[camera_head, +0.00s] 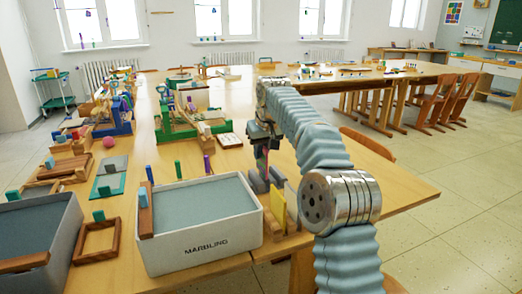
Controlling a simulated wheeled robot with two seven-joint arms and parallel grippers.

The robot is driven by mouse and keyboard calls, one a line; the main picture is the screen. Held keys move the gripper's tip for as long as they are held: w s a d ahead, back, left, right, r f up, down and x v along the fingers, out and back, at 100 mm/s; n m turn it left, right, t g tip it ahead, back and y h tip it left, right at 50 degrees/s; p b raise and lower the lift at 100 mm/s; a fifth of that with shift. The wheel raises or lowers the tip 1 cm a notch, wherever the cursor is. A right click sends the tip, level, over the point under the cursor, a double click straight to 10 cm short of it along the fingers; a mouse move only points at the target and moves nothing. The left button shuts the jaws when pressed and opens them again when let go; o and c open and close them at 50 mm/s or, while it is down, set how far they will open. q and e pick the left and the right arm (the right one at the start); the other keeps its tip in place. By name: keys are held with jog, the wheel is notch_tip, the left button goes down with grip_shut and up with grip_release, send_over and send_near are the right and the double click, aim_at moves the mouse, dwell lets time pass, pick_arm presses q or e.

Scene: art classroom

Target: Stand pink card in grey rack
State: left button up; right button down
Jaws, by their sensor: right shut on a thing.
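My right gripper (264,148) points down beyond the right end of the marbling tray. It is shut on the pink card (266,163), which shows only as a thin upright sliver below the fingers. The grey rack (257,182) is directly under it, on the table beside the tray. A yellow card (278,208) stands upright at the rack's near side. The pink card's lower edge is at the grey uprights; I cannot tell whether it is inside a slot. My left gripper is not in view.
The white marbling tray (205,250) stands close left of the rack. A second tray (68,245) and a small wooden frame (97,241) lie further left. Green-framed equipment (180,132) and a white tile (229,140) are behind. The table's right corner is clear.

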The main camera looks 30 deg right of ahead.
aim_at(259, 169)
jog(key=shift+f, duration=0.1)
dwell(0.6)
jog(key=shift+f+b, duration=0.5)
jog(key=shift+f, duration=0.3)
dwell(0.5)
jog(key=shift+f, duration=0.7)
dwell(0.5)
jog(key=c, duration=1.1)
grip_release()
